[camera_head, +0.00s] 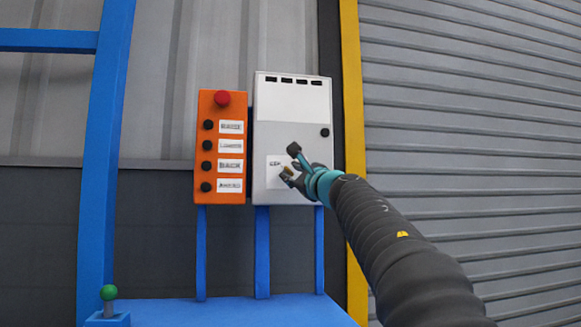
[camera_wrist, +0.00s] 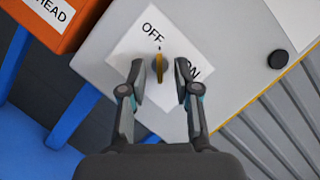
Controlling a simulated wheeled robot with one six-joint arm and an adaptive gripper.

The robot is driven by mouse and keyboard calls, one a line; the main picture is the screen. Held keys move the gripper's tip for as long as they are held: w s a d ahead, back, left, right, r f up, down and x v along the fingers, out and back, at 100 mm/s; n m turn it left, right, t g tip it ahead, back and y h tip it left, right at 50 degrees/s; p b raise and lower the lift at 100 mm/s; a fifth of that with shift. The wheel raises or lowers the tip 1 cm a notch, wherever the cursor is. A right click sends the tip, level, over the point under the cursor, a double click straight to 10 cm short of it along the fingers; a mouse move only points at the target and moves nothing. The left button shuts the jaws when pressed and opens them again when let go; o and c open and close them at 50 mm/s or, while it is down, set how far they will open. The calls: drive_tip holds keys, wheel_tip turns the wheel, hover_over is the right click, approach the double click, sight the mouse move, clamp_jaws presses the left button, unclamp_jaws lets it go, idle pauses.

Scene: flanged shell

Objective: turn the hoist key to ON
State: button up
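The hoist key (camera_wrist: 158,66) is a small brass key on a white plate (camera_wrist: 213,73) marked OFF and ON. In the wrist view it stands upright, its top toward the dark mark under OFF; ON is to its right. The plate is on the lower part of the light grey cabinet (camera_head: 292,125). My gripper (camera_wrist: 159,78) is open, with one finger on each side of the key and a gap on both sides. In the head view my gripper (camera_head: 293,166) is in front of the plate and partly covers it; the key is hard to make out there.
An orange control box (camera_head: 209,150) with a red button (camera_head: 222,98) and several black knobs stands left of the cabinet. A black knob (camera_wrist: 278,60) is on the cabinet's right side. A blue frame (camera_head: 106,150) and a green-topped lever (camera_head: 109,293) are at left.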

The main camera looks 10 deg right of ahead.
drive_tip(key=shift+w+a+r, duration=0.1)
drive_tip(key=shift+w+a, duration=0.05)
drive_tip(key=shift+w, duration=0.4)
clamp_jaws()
